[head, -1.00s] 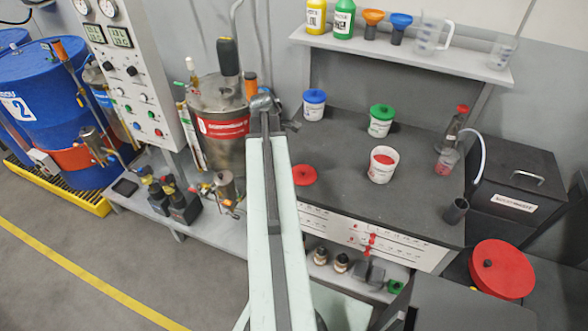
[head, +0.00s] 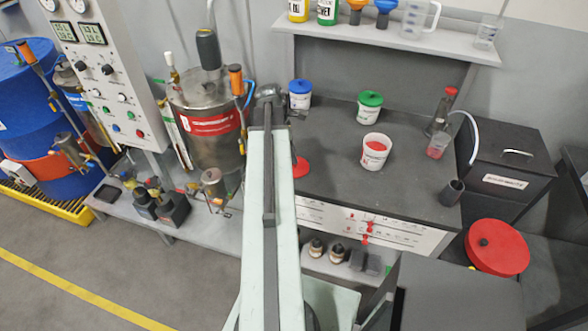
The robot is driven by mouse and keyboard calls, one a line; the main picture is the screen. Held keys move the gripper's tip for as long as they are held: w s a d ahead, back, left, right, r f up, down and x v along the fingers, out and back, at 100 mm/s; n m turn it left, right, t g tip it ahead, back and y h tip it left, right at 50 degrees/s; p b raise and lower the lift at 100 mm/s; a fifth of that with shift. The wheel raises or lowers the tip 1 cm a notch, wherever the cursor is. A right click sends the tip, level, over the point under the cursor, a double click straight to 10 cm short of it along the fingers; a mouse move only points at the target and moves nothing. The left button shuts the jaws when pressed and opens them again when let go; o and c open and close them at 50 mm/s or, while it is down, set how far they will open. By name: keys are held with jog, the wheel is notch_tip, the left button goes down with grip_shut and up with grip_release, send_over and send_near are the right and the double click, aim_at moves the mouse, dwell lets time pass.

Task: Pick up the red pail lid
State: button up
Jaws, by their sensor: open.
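The red pail lid (head: 302,168) lies flat on the dark bench top, just right of my arm. My arm hides its left part. A white pail (head: 374,160) stands open on the bench to the right of the lid, with red contents showing. My gripper (head: 290,107) is at the far end of my raised arm, above and beyond the lid in the picture. It is open, seen from behind, and apart from the lid. Its fingers are small and partly hidden.
White pails with blue (head: 299,87) and green (head: 370,99) lids stand at the bench's back. A glass bottle (head: 438,140) and dark cup (head: 451,192) are at its right. A steel tank (head: 207,150) stands left of my arm. A large red round cover (head: 497,247) is at right.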

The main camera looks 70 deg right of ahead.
aim_at(301, 169)
jog(key=b+x, duration=0.4)
jog(key=x, duration=0.1)
jog(key=shift+w+f, duration=0.15)
jog(key=shift+w, duration=0.15)
jog(key=shift+r, duration=0.2)
grip_shut()
jog(key=shift+r, duration=0.1)
